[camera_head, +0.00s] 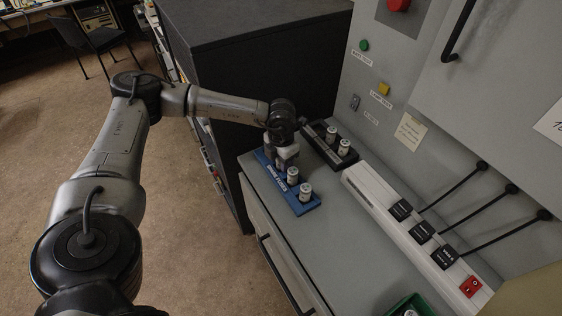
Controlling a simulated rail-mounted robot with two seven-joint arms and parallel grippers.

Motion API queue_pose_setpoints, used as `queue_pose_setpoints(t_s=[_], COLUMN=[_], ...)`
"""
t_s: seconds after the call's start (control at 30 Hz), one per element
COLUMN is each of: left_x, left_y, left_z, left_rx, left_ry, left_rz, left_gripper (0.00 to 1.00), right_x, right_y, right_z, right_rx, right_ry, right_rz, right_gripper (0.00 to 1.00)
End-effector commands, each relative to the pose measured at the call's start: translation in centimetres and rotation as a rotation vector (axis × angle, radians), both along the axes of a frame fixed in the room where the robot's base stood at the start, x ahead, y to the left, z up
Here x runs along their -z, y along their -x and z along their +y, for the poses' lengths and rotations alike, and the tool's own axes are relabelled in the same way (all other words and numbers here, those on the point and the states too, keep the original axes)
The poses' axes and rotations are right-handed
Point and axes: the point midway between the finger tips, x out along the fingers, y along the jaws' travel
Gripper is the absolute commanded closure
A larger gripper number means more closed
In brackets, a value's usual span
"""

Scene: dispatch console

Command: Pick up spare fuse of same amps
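A blue rack (312,208) lies on the grey counter, with lettering along its side. Two pale cylindrical fuses stand in it, one in the middle (292,175) and one at its near end (305,190). My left gripper (287,158) points down over the rack's far end, close beside the middle fuse. Its fingers are small and partly hidden, so I cannot tell whether they hold a fuse. A black rack (318,143) behind it holds two more pale fuses (332,132) (344,146). The amp markings are too small to read. My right gripper is out of view.
A white power strip (370,197) with black plugs (421,232) and a red switch (471,287) runs along the counter's right. A green bin (423,301) with a pale item inside sits at the bottom edge. The counter middle (345,240) is clear. A dark cabinet (260,60) stands behind.

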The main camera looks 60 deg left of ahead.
Motion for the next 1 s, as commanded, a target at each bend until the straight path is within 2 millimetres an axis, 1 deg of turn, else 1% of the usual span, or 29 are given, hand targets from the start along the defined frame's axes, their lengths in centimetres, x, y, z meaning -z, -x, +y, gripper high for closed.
queue_pose_setpoints(t_s=[0.03, 0.3, 0.4, 0.63, 0.77, 0.87, 0.97, 1.0], left_x=[0.0, 0.0, 0.0, -0.1, -0.7, -1.7, -3.3, -4.1], left_y=[0.0, 0.0, 0.0, 0.0, 0.0, 0.0, 0.0, 0.0], left_z=[0.0, 0.0, 0.0, 0.0, 0.0, 0.0, 0.0, 0.0], left_rx=[0.000, 0.000, 0.000, 0.000, 0.000, -0.001, 0.000, 0.000], left_ry=[0.000, 0.000, 0.000, 0.000, -0.001, 0.000, 0.001, 0.000], left_rz=[0.000, 0.000, 0.000, 0.000, 0.000, -0.002, -0.002, -0.002], left_gripper=[0.60, 0.86, 0.93, 0.93, 0.93, 0.93, 0.93, 0.93], right_x=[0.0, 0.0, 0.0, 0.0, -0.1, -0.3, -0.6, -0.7], right_y=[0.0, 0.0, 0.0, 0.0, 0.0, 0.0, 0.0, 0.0], right_z=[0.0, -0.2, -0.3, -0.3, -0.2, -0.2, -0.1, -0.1], right_rx=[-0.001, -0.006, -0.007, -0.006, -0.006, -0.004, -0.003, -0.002], right_ry=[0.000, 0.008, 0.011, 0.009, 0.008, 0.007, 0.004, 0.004], right_rz=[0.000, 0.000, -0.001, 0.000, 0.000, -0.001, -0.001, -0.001], right_gripper=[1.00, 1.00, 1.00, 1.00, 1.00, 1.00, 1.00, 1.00])
